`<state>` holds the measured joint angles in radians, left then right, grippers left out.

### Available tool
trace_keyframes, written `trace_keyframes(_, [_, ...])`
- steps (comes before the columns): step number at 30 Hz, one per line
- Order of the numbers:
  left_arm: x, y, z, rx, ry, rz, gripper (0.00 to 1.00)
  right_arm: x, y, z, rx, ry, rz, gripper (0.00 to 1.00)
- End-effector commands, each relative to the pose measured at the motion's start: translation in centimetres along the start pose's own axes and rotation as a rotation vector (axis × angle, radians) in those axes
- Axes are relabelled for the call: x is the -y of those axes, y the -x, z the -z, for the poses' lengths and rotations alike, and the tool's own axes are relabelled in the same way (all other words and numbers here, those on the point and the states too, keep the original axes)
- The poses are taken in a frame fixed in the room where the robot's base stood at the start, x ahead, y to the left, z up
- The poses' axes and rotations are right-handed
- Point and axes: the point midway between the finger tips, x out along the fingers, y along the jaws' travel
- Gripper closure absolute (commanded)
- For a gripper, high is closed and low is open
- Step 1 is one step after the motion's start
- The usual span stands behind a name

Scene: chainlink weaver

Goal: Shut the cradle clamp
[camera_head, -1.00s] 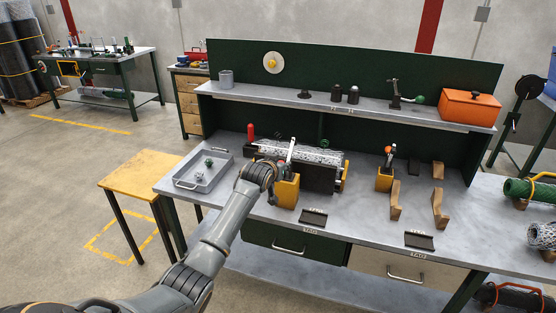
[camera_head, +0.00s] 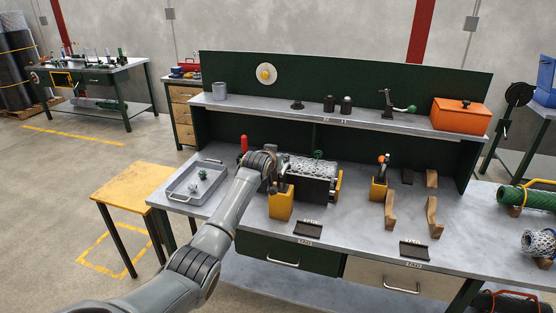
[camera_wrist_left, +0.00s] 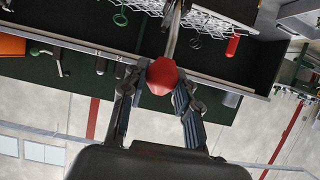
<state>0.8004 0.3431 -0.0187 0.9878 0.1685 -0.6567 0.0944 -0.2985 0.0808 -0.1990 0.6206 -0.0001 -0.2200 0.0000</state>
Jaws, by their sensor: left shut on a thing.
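The cradle (camera_head: 313,189) is a dark block on the bench with silver chain-link mesh (camera_head: 308,166) along its top. My left gripper (camera_head: 271,170) is at the cradle's left end and hides that end in the head view. In the left wrist view my left gripper (camera_wrist_left: 158,92) is shut on a red knob (camera_wrist_left: 162,76) at the end of a metal clamp lever (camera_wrist_left: 174,35). The lever runs from the knob toward the mesh. The lever's pivot is out of sight, and I cannot tell whether the clamp is fully down. My right gripper is not in view.
A yellow block (camera_head: 281,204) stands just in front of the cradle. An upright red handle (camera_head: 244,144) stands behind my wrist. A grey tray (camera_head: 190,186) is at the left, a tool holder (camera_head: 378,190) and wooden brackets (camera_head: 390,211) at the right. A shelf (camera_head: 330,113) runs above.

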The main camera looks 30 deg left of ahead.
Motion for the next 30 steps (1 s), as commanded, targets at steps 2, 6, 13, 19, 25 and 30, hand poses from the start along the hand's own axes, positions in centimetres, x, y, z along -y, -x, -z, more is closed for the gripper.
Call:
trace_keyframes(2, [0.08,0.11,0.95,-0.019,0.001,0.000,1.00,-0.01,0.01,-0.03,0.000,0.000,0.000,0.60])
trace_keyframes(6, [0.08,0.09,0.97,-0.019,0.001,0.000,1.00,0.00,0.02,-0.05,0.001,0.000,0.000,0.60])
trace_keyframes(13, [0.08,0.08,0.90,-0.018,0.001,0.000,1.00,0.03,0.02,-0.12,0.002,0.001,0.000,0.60])
trace_keyframes(19, [0.06,0.05,0.67,-0.014,0.001,0.000,0.48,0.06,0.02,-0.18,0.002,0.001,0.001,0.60])
trace_keyframes(25, [0.03,0.01,0.44,-0.009,0.000,0.000,0.48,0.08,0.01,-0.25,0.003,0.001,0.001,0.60])
trace_keyframes(30, [0.03,0.42,0.38,-0.008,0.000,0.000,0.48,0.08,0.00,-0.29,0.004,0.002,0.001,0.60])
